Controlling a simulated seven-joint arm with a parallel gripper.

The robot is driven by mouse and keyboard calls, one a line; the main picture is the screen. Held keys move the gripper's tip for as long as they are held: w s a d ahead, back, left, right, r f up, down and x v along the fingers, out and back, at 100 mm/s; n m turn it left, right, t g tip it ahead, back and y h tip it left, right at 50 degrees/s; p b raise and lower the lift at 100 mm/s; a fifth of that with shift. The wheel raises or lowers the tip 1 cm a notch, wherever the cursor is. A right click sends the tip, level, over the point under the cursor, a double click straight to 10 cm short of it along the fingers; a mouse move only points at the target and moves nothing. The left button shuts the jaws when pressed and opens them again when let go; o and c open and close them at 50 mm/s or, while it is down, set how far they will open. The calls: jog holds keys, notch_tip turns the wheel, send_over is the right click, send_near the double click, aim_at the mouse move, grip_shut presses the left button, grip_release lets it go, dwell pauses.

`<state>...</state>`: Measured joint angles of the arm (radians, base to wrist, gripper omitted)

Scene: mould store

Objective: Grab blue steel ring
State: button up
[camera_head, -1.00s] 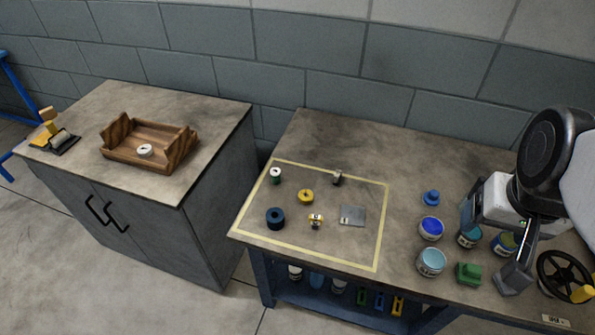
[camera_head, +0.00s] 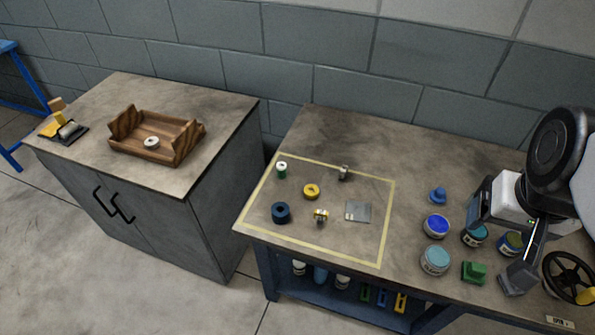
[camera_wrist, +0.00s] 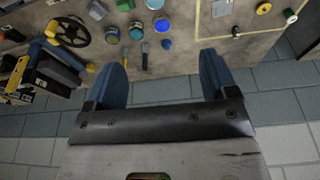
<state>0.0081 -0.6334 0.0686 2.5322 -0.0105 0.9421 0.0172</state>
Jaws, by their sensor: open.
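The blue steel ring (camera_head: 281,212) is a thick dark blue ring lying flat with its hole facing up. In the head view it is at the front left inside the yellow-taped rectangle on the right bench. I cannot make it out in the wrist view. My gripper (camera_wrist: 163,75) is open, with two blue fingers spread and nothing between them. In the head view it is at the right end of the bench, far to the right of the ring.
Near the ring are a yellow ring (camera_head: 311,191), a green-and-white spool (camera_head: 282,170), a small brass-coloured part (camera_head: 320,215) and a grey plate (camera_head: 358,211). Several paint tins, including a light blue one (camera_head: 435,260), stand between the taped area and my arm. A wooden tray (camera_head: 139,152) is on the left cabinet.

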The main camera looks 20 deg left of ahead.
jog(key=shift+o, duration=0.6)
jog(key=w+a+f+n+g+h, duration=0.2)
jog(key=w+a+f+n+h, duration=0.3)
jog(key=w+a+f+n, duration=0.3)
jog(key=n+t+h, duration=0.3)
jog(key=n+t, duration=0.5)
jog(key=n, duration=0.8)
send_over(275, 216)
jog(key=w+d, duration=0.2)
jog(key=d, duration=1)
notch_tip(275, 216, down, 17)
jog(key=s+a+f+n+t+y, duration=0.1)
jog(key=s+a+f+n, duration=0.1)
jog(key=a+f+n, duration=0.1)
jog(key=s+a+f+n+t+y, duration=0.1)
jog(key=s+a+f+n+t, duration=0.1)
jog(key=a, duration=0.4)
jog(key=s+a+f+n+t+y, duration=0.1)
jog(key=s+a+f+n+y, duration=0.1)
jog(key=a+f+n, duration=0.1)
jog(key=shift+s+a+f+n, duration=0.1)
jog(key=shift+a+f+n, duration=0.2)
jog(key=shift+f, duration=0.35)
jog(key=shift+s+a+f+n, duration=0.1)
jog(key=shift+a+f, duration=0.25)
jog(key=shift+f, duration=0.3)
